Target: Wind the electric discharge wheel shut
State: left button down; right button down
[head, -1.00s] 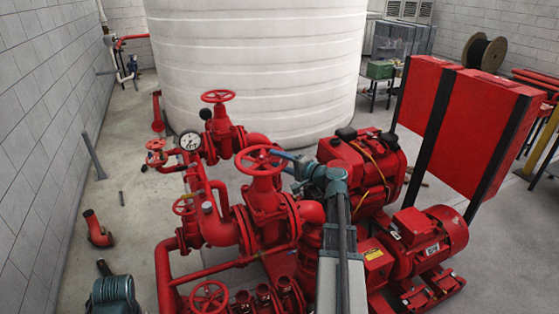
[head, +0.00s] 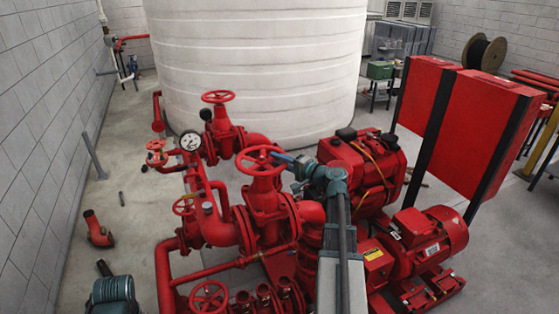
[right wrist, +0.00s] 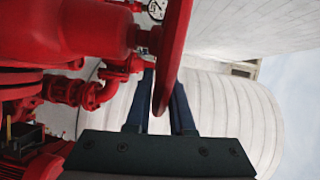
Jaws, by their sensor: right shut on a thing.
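A red handwheel (head: 262,160) stands on top of a red valve (head: 264,195) in the middle of the pump pipework in the head view. My right gripper (head: 277,157) reaches it from the right and is shut on the right side of its rim. In the right wrist view the wheel (right wrist: 172,60) shows nearly edge-on, its rim between the two dark blue fingers of my right gripper (right wrist: 163,82). I do not make out my left gripper in the head view.
A second red handwheel (head: 218,97) stands behind, with a pressure gauge (head: 190,141) beside its valve. A lower handwheel (head: 209,297) is at the front. A red engine (head: 362,165) and a red motor (head: 430,240) stand close on the right. The left floor is mostly clear.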

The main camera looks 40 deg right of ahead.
pick_arm(q)
jog(key=shift+f, duration=0.1)
pick_arm(e)
jog(key=shift+s+a+f, duration=0.2)
jog(key=shift+a, duration=0.05)
dwell(0.5)
